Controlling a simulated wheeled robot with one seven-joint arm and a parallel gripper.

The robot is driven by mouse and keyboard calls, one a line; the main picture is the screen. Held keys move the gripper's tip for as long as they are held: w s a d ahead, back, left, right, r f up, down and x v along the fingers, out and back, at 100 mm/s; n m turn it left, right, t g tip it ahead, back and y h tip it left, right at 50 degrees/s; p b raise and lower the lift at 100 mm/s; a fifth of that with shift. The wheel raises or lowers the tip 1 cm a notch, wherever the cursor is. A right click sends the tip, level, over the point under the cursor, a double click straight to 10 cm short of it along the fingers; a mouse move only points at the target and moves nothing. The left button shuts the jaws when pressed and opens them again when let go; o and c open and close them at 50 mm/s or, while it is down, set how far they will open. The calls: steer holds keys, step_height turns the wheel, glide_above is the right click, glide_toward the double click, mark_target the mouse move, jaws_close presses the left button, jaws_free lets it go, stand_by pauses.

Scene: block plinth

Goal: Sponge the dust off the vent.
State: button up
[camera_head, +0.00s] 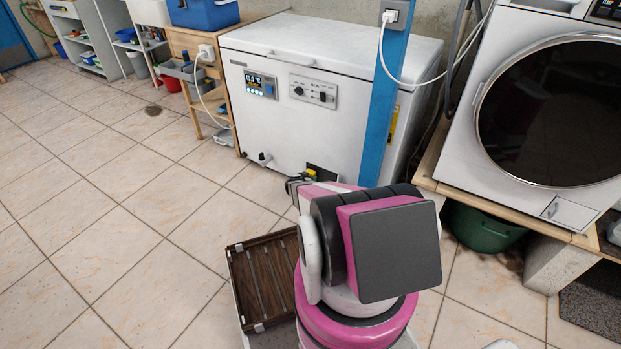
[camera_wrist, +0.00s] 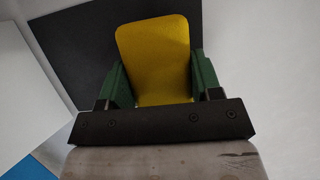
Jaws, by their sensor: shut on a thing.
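My gripper (camera_wrist: 160,78) is shut on a yellow sponge (camera_wrist: 153,45), its green fingers on either side of it in the wrist view. Behind the sponge is a flat dark panel (camera_wrist: 72,45), which looks like the vent on the white chest freezer (camera_head: 290,120). In the head view the dark vent (camera_head: 328,177) shows low on the freezer's front, with a bit of the yellow sponge (camera_head: 311,173) before it. My arm hides most of the gripper there. I cannot tell whether the sponge touches the vent, and no dust can be made out.
A blue post (camera_head: 385,105) stands before the freezer's right end, with a white cable. A white front-loading machine (camera_head: 520,100) sits on a wooden stand to the right, a green tub (camera_head: 482,228) below. A brown slatted crate (camera_head: 265,280) lies beside my arm.

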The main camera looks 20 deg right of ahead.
steer(key=shift+s+a, duration=1.5)
steer(key=shift+a, duration=0.3)
steer(key=shift+a, duration=0.1)
